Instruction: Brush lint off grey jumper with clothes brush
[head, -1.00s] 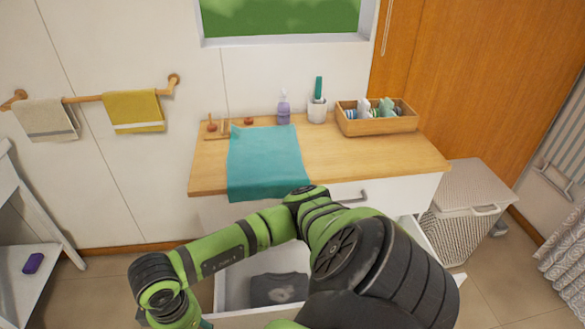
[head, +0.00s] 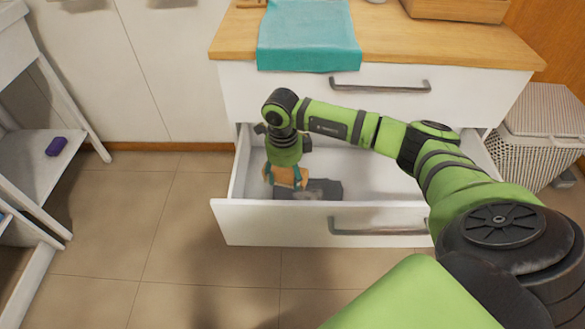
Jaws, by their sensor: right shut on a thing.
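The grey jumper (head: 322,188) lies folded on the floor of the open lower drawer, partly hidden behind my gripper and the drawer front. My right gripper (head: 284,180) reaches down into the left part of the drawer. It is shut on a tan wooden clothes brush (head: 286,175), held at or just above the jumper's left part. I cannot tell whether the bristles touch the cloth. Lint is not clear at this size. My left gripper is not in view.
The open drawer (head: 275,222) stands out below a closed drawer and a wooden top with a teal towel (head: 308,38). A white wicker hamper (head: 540,125) stands at right. A purple item (head: 56,146) lies on the left shelf. The floor at left is clear.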

